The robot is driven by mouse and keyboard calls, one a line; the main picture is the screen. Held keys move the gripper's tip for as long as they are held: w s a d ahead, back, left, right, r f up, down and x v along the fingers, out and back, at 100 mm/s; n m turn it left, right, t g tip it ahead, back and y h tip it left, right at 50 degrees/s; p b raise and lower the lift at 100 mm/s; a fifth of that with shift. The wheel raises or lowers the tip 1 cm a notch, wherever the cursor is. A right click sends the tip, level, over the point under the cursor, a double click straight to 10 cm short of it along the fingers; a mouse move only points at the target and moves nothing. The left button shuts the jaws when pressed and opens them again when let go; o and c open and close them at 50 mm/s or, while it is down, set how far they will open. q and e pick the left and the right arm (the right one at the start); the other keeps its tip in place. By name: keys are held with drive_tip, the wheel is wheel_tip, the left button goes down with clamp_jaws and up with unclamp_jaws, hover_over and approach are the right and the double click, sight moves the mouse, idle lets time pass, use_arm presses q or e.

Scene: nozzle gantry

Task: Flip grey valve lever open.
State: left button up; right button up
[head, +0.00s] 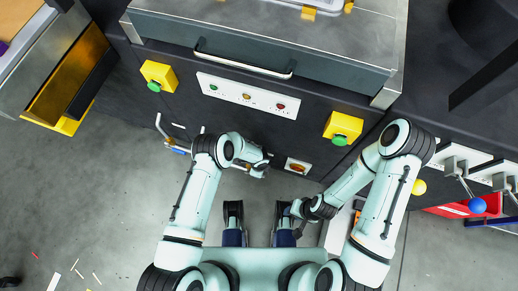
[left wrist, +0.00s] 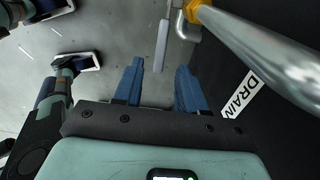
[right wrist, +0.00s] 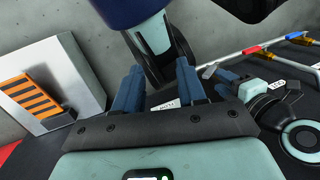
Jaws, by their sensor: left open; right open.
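The grey valve lever (left wrist: 162,45) shows in the left wrist view as a flat grey bar hanging beside a metal pipe (left wrist: 265,50) with a yellow-orange fitting. My left gripper (left wrist: 158,72) is open, its two blue fingers apart, with the lever just beyond the fingertips and nothing between them. A DRAIN label (left wrist: 240,95) is on the dark panel to the right. In the head view my left wrist (head: 258,165) hides this lever. My right gripper (right wrist: 158,75) is open and empty, low beside my base, away from the lever.
The right wrist view shows a red lever (right wrist: 252,50) and a blue lever (right wrist: 296,35) on pipes along the dark panel. In the head view a drawer handle (head: 245,60), a button strip (head: 247,94) and two yellow boxes (head: 158,75) (head: 343,128) line the cabinet front. Floor at left is mostly clear.

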use_arm(q)
wheel_tip(320, 180, down, 6)
drive_tip(key=shift+f+b, duration=0.2)
drive_tip(key=shift+b, duration=0.65)
use_arm(e)
drive_tip(key=shift+t+h, duration=0.3)
drive_tip(key=shift+t, duration=0.3)
drive_tip(key=w+f, duration=0.1)
drive_tip(key=w+d+f, duration=0.1)
drive_tip(key=w, duration=0.1)
drive_tip(key=shift+d+f, duration=0.2)
drive_tip(key=shift+f, duration=0.05)
use_arm(q)
drive_tip(key=shift+c, duration=0.3)
